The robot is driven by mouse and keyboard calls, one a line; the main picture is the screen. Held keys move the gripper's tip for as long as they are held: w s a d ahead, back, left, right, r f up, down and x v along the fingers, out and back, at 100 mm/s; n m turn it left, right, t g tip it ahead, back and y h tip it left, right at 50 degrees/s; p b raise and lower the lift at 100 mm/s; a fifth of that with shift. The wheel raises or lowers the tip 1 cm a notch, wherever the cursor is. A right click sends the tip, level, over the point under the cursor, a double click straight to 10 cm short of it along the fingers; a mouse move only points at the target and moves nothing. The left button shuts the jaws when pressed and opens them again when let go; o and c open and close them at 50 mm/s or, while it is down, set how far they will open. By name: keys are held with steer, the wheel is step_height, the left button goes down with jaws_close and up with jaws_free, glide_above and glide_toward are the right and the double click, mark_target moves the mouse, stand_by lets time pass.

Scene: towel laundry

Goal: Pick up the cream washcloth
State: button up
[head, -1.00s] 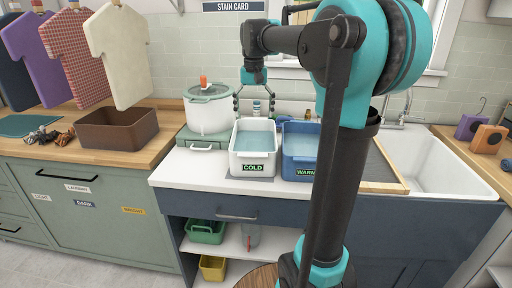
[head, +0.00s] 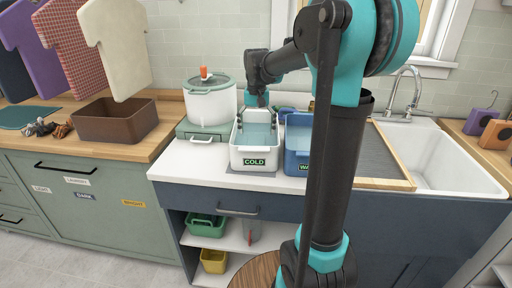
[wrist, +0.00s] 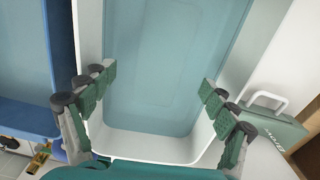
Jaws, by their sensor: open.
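No cream washcloth can be made out in any view. My gripper (head: 256,108) is over the white COLD tub (head: 254,162), which holds pale blue water. In the wrist view my gripper (wrist: 158,88) is open, its green-padded fingers spread wide to left and right over the white tub (wrist: 150,148). Nothing shows between the fingers but water, and no cloth can be seen in it. A cream shirt-shaped piece (head: 117,50) hangs at the upper left, well away from my gripper.
The blue WARM tub (head: 297,145) stands close on the right, partly behind my arm. A lidded white pot (head: 210,103) is on the left. A brown bin (head: 115,122) and dark crumpled cloths (head: 40,128) lie on the wooden counter. The sink (head: 445,155) is at right.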

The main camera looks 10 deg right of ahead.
mark_target(256, 143)
steer(key=shift+s+a+f, duration=0.1)
steer(key=shift+a+f, duration=0.05)
steer(key=shift+f, duration=2.65)
steer(key=c, duration=1.3)
steer(key=shift+r, duration=0.1)
